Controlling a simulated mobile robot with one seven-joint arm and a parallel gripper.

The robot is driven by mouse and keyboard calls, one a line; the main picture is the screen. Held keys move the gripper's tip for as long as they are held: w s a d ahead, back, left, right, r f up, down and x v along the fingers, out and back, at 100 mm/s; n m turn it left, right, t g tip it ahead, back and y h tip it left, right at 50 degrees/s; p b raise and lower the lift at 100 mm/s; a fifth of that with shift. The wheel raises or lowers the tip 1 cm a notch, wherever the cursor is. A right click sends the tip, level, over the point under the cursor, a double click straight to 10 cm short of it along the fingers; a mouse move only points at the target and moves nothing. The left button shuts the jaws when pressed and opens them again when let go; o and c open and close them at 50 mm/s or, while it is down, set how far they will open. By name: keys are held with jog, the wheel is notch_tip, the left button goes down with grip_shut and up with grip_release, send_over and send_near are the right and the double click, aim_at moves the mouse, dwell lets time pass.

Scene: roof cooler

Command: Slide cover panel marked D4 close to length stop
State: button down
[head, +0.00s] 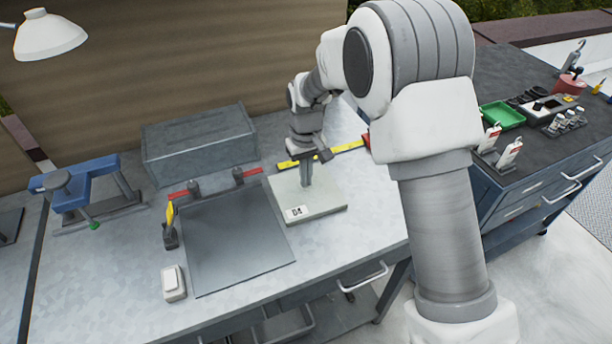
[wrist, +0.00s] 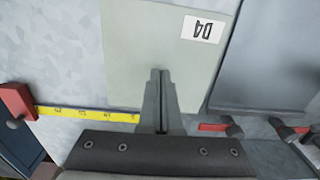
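The cover panel marked D4 (head: 325,205) is a pale grey-green plate lying flat on the metal bench, its white label (head: 296,213) at the near left corner. It also shows in the wrist view (wrist: 135,50). A red block, apparently the length stop (wrist: 15,102), sits at the far end of the yellow ruler (wrist: 85,114); a stretch of ruler separates it from the panel. In the head view my arm partly hides the red block (head: 367,138). My gripper (head: 307,184) points down over the panel, fingers together (wrist: 160,75) with nothing between them. I cannot tell whether the tips touch the panel.
A dark grey plate (head: 235,240) lies close left of the panel, behind it a red bar with clamps (head: 215,185). Bench right of the panel is clear.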

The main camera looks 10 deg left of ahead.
jog(key=shift+f+b, duration=0.5)
jog(key=shift+f, duration=0.4)
jog(key=shift+d, duration=0.1)
jog(key=shift+w+d+f+p, duration=0.1)
jog(key=shift+w+d, duration=0.7)
jog(key=shift+d, duration=0.5)
jog(key=shift+w+d+p, duration=0.1)
jog(key=shift+w+d, duration=0.7)
jog(key=shift+d, duration=0.5)
jog(key=shift+w+d+f+p, duration=0.1)
jog(key=shift+w+d, duration=0.7)
jog(key=shift+d, duration=0.5)
jog(key=shift+w+d+p, duration=0.1)
jog(key=shift+w+d, duration=0.5)
jog(key=shift+d, duration=0.35)
jog(key=shift+w+d+p, duration=0.1)
jog(key=shift+w+d, duration=0.55)
jog(key=shift+d, duration=0.3)
jog(key=shift+w+d+p, duration=0.1)
jog(key=shift+w+d, duration=0.5)
jog(key=shift+d, duration=0.35)
jog(key=shift+w+d, duration=0.15)
jog(key=shift+w+d, duration=0.25)
jog(key=shift+d, duration=0.05)
jog(key=shift+r, duration=0.15)
notch_tip(320, 180, up, 7)
jog(key=p, duration=0.4)
jog(key=shift+a+p, duration=0.2)
jog(key=shift+p, duration=0.15)
